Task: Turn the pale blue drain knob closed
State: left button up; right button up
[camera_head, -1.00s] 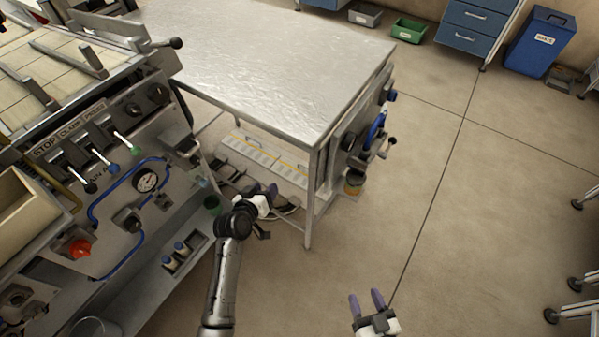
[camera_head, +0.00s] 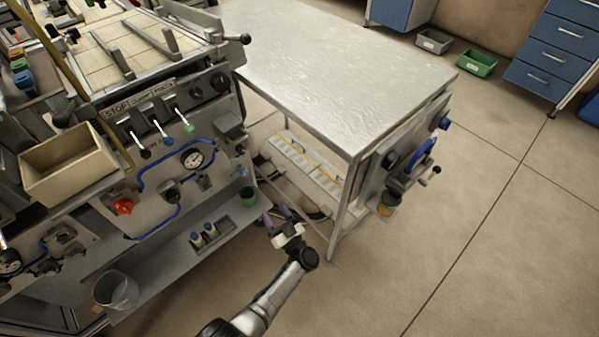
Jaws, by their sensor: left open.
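My left gripper (camera_head: 275,213) is open and empty, with its two purple fingers apart. It is in front of the machine's lower right corner, just right of a green cup (camera_head: 247,197). A small pale bluish fitting (camera_head: 242,171) sits on the machine's right end above that cup, apart from the gripper. It is too small to tell whether it is the drain knob or how it is turned. My right gripper is out of view.
The machine front holds a red knob (camera_head: 123,206), a gauge (camera_head: 192,159), several levers and blue hoses. A lower shelf carries small bottles and a bucket (camera_head: 115,290). A metal table (camera_head: 340,70) stands right of the machine.

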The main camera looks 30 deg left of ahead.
aim_at(246, 175)
pick_arm(q)
jog(key=shift+m+g+y, duration=0.4)
jog(key=shift+g+y, duration=0.2)
jog(key=b+x, duration=0.1)
jog(key=x, duration=0.3)
jog(key=b+x, duration=0.1)
jog(key=x, duration=0.4)
jog(key=s+b+x, duration=0.1)
jog(key=x, duration=0.3)
jog(key=shift+w+a+r, duration=0.25)
jog(key=shift+a+r, duration=0.15)
jog(key=shift+a, duration=0.05)
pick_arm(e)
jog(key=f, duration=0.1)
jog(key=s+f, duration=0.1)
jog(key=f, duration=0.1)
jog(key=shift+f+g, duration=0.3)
pick_arm(q)
jog(key=c, duration=0.9)
jog(key=shift+n+g+y+b, duration=0.4)
jog(key=shift+n+g, duration=0.7)
jog(key=shift+n, duration=1.1)
jog(key=shift+c, duration=0.2)
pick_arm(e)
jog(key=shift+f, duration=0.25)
pick_arm(q)
jog(key=o, duration=0.9)
